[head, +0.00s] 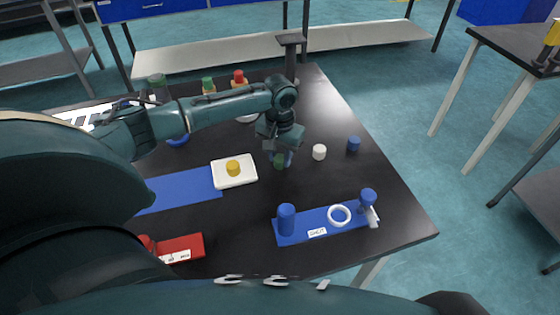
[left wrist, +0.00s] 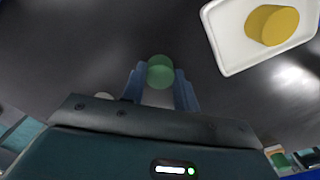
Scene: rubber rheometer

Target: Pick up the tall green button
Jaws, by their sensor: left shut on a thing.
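The green button (head: 280,162) is a small green cylinder near the middle of the black table. My left gripper (head: 283,158) reaches down over it, with its fingers on either side. In the left wrist view the green button (left wrist: 160,71) sits between the two blue fingertips of my left gripper (left wrist: 160,85), which is shut on it. I cannot tell whether the button still touches the table. My right gripper is not in view.
A white tray (head: 221,178) with a yellow cylinder (head: 233,168) lies just left. A white cylinder (head: 319,152) and a blue cylinder (head: 354,144) stand to the right. A blue board (head: 325,218) with posts and a ring lies in front.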

